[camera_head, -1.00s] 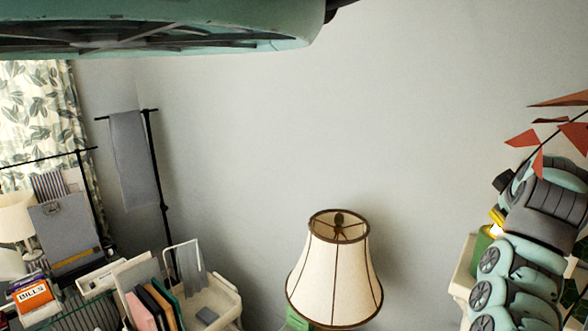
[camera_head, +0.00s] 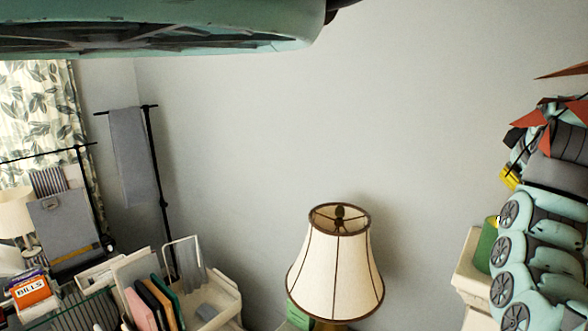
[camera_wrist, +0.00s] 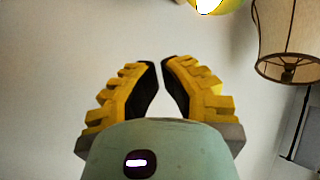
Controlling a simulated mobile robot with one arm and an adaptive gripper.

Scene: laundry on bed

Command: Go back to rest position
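My gripper (camera_wrist: 159,66) shows in the wrist view with two yellow ribbed fingers and dark inner pads. Its fingers lean together and their tips almost meet, with only a thin gap and nothing held between them. In the head view a yellow part of my gripper (camera_head: 510,178) shows at the right, partly hidden by my folded arm. It is in the air in front of the wall, right of the lamp (camera_head: 335,265). The lamp's cream shade also shows at the upper right of the wrist view (camera_wrist: 287,38).
A pale cabinet (camera_head: 470,265) with a green object (camera_head: 487,245) stands close below my arm. A black rack with a grey towel (camera_head: 130,155), a file organizer (camera_head: 220,290) and books fill the lower left. The wall (camera_head: 300,120) between is bare.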

